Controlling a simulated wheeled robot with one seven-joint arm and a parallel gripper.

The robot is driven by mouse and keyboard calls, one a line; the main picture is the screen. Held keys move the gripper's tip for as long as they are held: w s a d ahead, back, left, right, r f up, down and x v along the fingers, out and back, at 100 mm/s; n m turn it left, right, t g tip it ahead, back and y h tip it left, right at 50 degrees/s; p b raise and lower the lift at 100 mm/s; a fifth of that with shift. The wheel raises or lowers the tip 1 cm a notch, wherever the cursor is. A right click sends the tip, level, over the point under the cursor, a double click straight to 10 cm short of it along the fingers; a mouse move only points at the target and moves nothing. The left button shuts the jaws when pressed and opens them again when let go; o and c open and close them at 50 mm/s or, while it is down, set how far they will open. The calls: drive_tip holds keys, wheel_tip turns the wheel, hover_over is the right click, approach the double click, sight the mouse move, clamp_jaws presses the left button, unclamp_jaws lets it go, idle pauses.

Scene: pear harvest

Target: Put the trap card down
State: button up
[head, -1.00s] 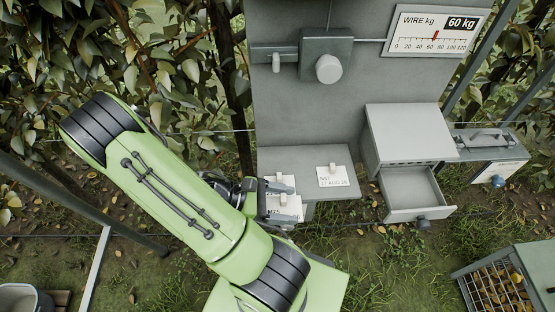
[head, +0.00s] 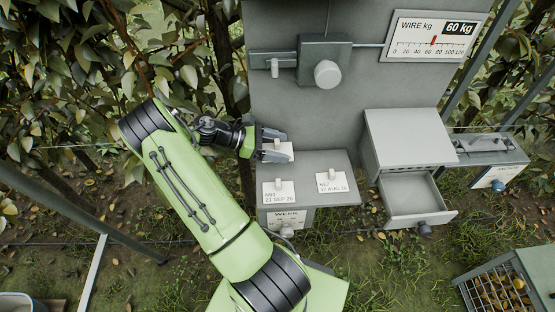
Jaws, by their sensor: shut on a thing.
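My gripper (head: 274,146) is shut on a white trap card (head: 283,156) at the back left corner of a grey shelf (head: 305,163). The fingers cover much of the card, so its print is hidden. I cannot tell whether the card touches the shelf. A second card (head: 279,196) with a small upright tab and print like "N05 21 SEP 26" lies at the shelf's front left. A third card (head: 332,185), printed like "N67 17 AUG 26", lies to its right.
A label reading WEEK (head: 286,217) is on the shelf's front. Right of the shelf is a grey cabinet (head: 411,140) with an open, empty drawer (head: 412,190). A wire scale (head: 433,36) reads 60 kg. A crate of pears (head: 495,290) stands at lower right.

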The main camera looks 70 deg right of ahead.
sight(278, 166)
wheel_tip(278, 166, down, 3)
drive_tip(key=shift+s+a+r, duration=0.1)
drive_tip(key=shift+a, duration=0.05)
drive_tip(key=shift+f+b, duration=0.4)
drive_tip(key=shift+f, duration=1.65)
drive_tip(key=o, duration=1)
